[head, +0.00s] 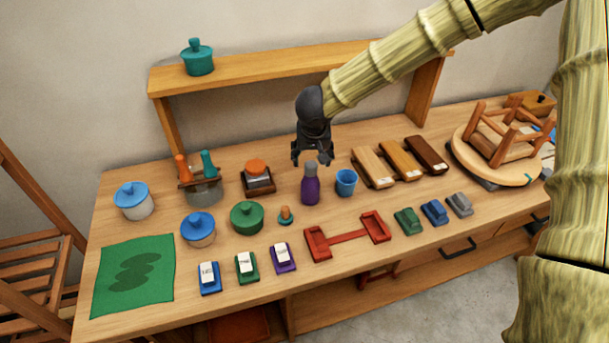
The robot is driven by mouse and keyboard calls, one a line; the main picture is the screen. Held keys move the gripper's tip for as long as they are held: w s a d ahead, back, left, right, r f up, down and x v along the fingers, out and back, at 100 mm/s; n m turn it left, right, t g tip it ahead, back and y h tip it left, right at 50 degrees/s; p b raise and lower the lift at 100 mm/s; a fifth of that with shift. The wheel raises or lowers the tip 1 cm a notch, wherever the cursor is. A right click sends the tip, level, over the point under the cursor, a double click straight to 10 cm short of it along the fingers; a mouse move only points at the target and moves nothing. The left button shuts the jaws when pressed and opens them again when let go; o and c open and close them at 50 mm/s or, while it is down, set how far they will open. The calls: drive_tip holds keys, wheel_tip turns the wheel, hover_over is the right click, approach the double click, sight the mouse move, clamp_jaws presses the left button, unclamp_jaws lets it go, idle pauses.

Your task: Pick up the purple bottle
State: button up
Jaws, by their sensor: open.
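The purple bottle (310,189) stands upright on the wooden bench near its middle, with a grey cap on top. My gripper (312,160) hangs pointing down just above the bottle, its dark fingers spread apart at about the height of the cap. The fingers are empty. I cannot tell from this one view whether they straddle the cap or hang behind it.
A blue cup (346,182) stands close to the bottle's right. A jar with an orange lid (257,176) is to its left, and a small orange-knobbed piece (286,215) is front left. A red double-ended holder (347,237) lies in front. A raised shelf (270,74) stands behind.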

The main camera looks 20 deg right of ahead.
sight(311, 165)
drive_tip(key=shift+f, duration=0.3)
drive_tip(key=shift+s+f+p, duration=0.3)
drive_tip(key=shift+f, duration=0.25)
drive_tip(key=shift+s+d+f, duration=0.1)
drive_tip(key=shift+s+f, duration=0.1)
drive_tip(key=shift+s, duration=0.45)
drive_tip(key=shift+s+d+t, duration=0.1)
drive_tip(key=shift+s+t, duration=0.1)
drive_tip(key=shift+t, duration=0.1)
drive_tip(key=w+f+p, duration=0.1)
drive_tip(key=w+f, duration=0.2)
drive_tip(key=shift+w+f, duration=0.25)
drive_tip(key=shift+w, duration=0.15)
drive_tip(key=shift+f+p, duration=0.25)
drive_tip(key=shift+p, duration=0.05)
drive_tip(key=shift+s+f+p, duration=0.3)
drive_tip(key=shift+s+p, duration=0.05)
drive_tip(key=shift+s, duration=0.15)
drive_tip(key=shift+f, duration=0.15)
drive_tip(key=shift+w+f, duration=0.85)
drive_tip(key=shift+f, duration=0.25)
drive_tip(key=shift+s+r, duration=0.25)
drive_tip(key=shift+s, duration=0.05)
drive_tip(key=shift+s+r, duration=0.1)
drive_tip(key=shift+c, duration=0.6)
drive_tip(key=shift+w+f, duration=0.2)
drive_tip(key=c, duration=0.7)
drive_tip(key=shift+r, duration=0.1)
clamp_jaws()
